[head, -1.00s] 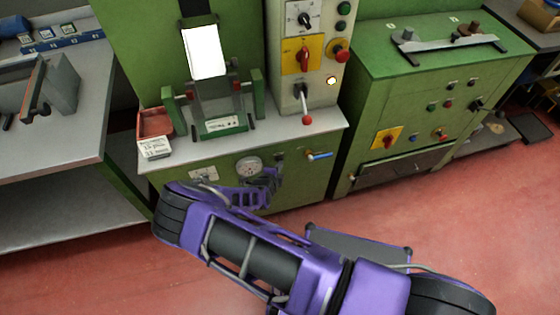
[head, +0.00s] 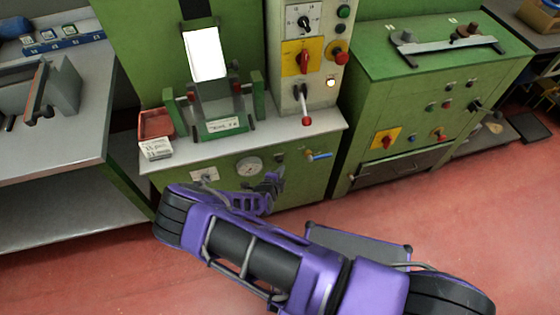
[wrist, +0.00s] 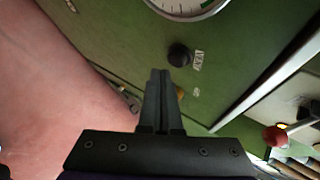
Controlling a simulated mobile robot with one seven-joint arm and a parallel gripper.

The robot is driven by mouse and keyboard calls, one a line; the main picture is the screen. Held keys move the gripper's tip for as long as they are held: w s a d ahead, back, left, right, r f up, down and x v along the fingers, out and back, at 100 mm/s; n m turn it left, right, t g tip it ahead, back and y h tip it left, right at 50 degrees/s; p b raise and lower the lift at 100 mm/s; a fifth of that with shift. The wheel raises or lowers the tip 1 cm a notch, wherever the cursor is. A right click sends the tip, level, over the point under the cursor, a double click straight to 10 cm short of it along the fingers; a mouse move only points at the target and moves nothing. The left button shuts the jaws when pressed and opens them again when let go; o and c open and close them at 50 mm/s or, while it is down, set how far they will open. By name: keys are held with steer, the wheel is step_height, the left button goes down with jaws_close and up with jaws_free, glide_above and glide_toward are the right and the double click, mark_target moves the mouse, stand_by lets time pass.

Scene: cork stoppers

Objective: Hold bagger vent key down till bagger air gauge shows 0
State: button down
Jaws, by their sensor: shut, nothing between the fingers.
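The bagger's air gauge (head: 249,166) is a round white dial on the green front panel. In the wrist view its lower rim (wrist: 188,10) is cut off at the top edge, with a green band on the right; the needle cannot be read. The vent key is a round black button (wrist: 179,55) beside a small white label in the wrist view. It shows in the head view as a dark spot (head: 280,157) right of the gauge. My gripper (wrist: 160,72) is shut and empty. Its tips point at the panel just beside the key; contact cannot be told.
A blue-handled valve (head: 319,156) with a brass fitting sticks out right of the key. A red-knobbed lever (head: 306,119) stands above on the grey worktop's edge. A lit lamp (head: 331,83) is on the control column. A second green machine (head: 440,80) stands to the right.

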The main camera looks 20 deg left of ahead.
steer(key=shift+s+d+p, duration=0.4)
steer(key=shift+s+p, duration=0.05)
steer(key=shift+s, duration=0.25)
steer(key=shift+s+d+p, duration=0.45)
steer(key=shift+s, duration=0.25)
steer(key=shift+s+d+p, duration=0.4)
steer(key=shift+s+p, duration=0.05)
steer(key=shift+s, duration=0.25)
